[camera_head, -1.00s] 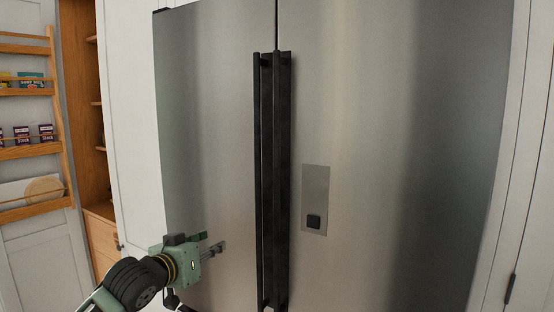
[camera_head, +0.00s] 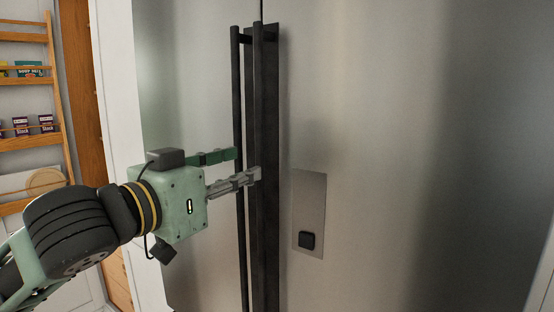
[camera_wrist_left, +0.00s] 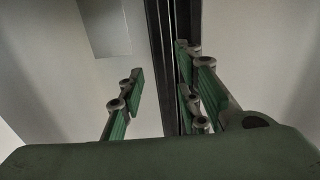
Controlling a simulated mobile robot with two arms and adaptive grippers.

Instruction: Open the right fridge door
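The right fridge door (camera_head: 400,130) is brushed steel and shut, with a long black vertical bar handle (camera_head: 259,95) at its left edge. The left door's similar black handle (camera_head: 236,95) stands close beside it. My left gripper (camera_head: 247,166) is at the handles, coming from the left. Its fingers are apart, one tip overlapping the right handle and the other near the left handle. In the left wrist view the open fingers (camera_wrist_left: 160,85) show with the dark handles between and behind them. I cannot tell whether they touch. My right gripper is not in view.
A panel with a dark square button (camera_head: 307,240) is on the right door. The left fridge door (camera_head: 185,100) is shut. At far left is a wooden door rack (camera_head: 30,140) with small boxes. A white cabinet edge (camera_head: 117,100) stands left of the fridge.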

